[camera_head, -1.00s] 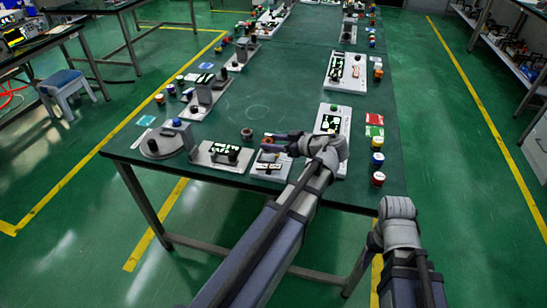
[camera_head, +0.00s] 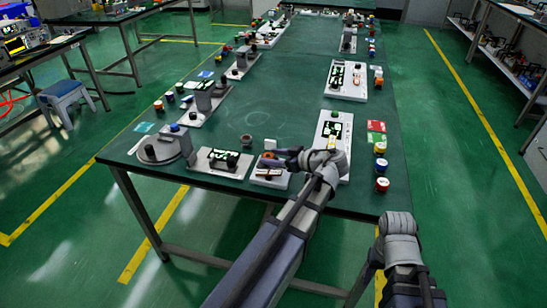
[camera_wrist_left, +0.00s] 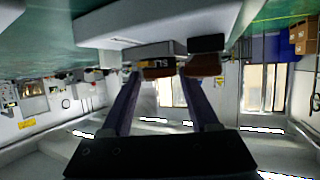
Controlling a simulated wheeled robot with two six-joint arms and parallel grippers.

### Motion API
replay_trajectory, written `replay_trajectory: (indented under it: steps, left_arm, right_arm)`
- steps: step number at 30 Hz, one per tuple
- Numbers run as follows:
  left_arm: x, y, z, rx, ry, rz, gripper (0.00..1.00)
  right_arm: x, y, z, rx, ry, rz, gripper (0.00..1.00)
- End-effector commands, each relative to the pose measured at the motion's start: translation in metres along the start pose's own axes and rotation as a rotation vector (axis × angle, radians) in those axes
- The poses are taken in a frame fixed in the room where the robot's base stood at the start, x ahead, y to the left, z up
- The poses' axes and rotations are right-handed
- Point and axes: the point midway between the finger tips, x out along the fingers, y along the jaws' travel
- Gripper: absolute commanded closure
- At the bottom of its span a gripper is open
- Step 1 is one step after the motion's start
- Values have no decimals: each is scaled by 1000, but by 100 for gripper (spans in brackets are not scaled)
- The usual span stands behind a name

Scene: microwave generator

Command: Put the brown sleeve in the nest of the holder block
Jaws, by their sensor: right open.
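The brown sleeve (camera_head: 268,155) shows orange-brown at the fingertips of my left gripper (camera_head: 275,156). In the left wrist view, a brown piece lies between the two fingertips (camera_wrist_left: 161,73), partly against a dark lettered label. My left gripper is shut on the sleeve, pointing left above a small white-based block (camera_head: 262,178), which looks like the holder block. Its nest is hidden under the gripper, and I cannot tell whether sleeve and block touch. My right gripper (camera_head: 371,252) is low at the table's front edge, empty, partly hidden and open.
A dark brown cup (camera_head: 247,140) stands just behind the sleeve, with a white cylinder (camera_head: 270,144) beside it. A grey fixture (camera_head: 220,160) with a label and dark knob is left. A white panel (camera_head: 333,130) and coloured pots (camera_head: 381,166) stand right. The table's middle is clear.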

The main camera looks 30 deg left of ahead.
Motion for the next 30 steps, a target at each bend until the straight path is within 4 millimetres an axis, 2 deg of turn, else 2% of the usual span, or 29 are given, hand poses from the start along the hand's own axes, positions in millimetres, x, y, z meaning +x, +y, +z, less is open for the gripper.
replay_trajectory:
  steps: [1, 5, 15, 17, 30]
  left_arm:
    - [0, 0, 0, 0, 0, 0, 32]
    - [0, 0, 0, 0, 0, 0, 18]
    - [-2, 0, -6, 0, 0, 0, 17]
    - [-10, 0, -5, 1, 0, 2, 17]
    - [-96, 1, -6, 2, 0, 3, 17]
  right_arm:
    - [0, 0, 0, 0, 0, 0, 34]
    - [0, 0, 0, 0, 0, 0, 34]
    - [-6, 1, 0, 0, 0, 0, 34]
    - [-9, 1, 0, 0, 0, 0, 34]
    - [-42, 4, 2, 0, 0, 0, 34]
